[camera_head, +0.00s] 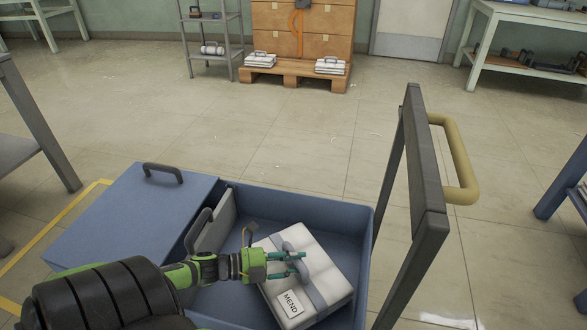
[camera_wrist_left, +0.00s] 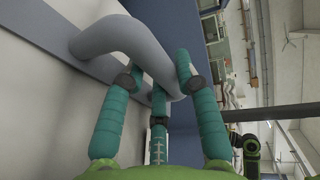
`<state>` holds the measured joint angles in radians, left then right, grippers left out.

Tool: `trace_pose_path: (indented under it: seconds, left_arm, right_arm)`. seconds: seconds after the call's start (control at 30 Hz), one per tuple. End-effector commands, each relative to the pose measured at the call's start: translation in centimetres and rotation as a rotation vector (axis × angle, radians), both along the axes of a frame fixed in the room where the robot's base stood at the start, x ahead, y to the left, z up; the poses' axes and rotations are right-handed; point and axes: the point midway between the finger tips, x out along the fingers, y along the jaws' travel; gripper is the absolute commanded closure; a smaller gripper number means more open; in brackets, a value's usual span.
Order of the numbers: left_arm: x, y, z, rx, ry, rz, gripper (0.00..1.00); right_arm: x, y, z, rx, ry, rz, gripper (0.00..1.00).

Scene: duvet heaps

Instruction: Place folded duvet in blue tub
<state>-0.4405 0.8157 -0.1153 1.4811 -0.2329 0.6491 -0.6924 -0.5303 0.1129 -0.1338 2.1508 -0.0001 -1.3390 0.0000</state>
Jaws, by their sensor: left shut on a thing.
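A white folded duvet (camera_head: 318,284) with a grey strap, a grey handle and a "MEND" label lies tilted inside the blue tub (camera_head: 330,211). My left gripper (camera_head: 299,263) reaches in from the left over the tub, and its teal fingers are shut on the duvet's grey handle. In the left wrist view, the fingers (camera_wrist_left: 163,85) close around the thick grey handle (camera_wrist_left: 125,40), with the white duvet (camera_wrist_left: 40,100) behind. I cannot tell whether the duvet rests on the tub's floor. My right gripper is not in the head view.
A blue lid (camera_head: 130,220) with a dark handle covers the tub's left part. A grey upright frame with a tan handle (camera_head: 460,155) stands at the right. White folded bundles (camera_head: 330,65) sit on a wooden pallet (camera_head: 290,77) at the back. The floor between is clear.

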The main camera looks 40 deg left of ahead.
Motion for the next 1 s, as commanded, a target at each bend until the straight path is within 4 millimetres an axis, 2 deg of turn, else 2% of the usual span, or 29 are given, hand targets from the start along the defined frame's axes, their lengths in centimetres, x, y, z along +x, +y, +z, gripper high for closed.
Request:
trace_pose_path:
  seconds: [0.2, 0.23, 0.27, 0.67, 1.0]
  left_arm:
    - [0.1, 0.0, 0.0, -0.002, -0.004, -0.001, 1.0]
    - [0.0, 0.0, -0.1, 0.0, 0.0, 0.0, 0.57]
    - [0.0, 0.0, -0.1, 0.0, 0.0, 0.0, 0.46]
    - [0.0, 0.0, 0.1, -0.001, 0.001, -0.001, 0.46]
    - [-4.6, 2.9, 1.2, 0.002, 0.004, 0.001, 0.46]
  right_arm:
    - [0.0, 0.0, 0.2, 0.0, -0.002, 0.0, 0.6]
    - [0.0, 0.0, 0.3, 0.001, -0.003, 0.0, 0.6]
    - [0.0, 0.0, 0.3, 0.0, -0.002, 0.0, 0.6]
    - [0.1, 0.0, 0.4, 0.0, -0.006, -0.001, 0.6]
    - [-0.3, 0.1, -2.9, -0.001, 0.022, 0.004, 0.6]
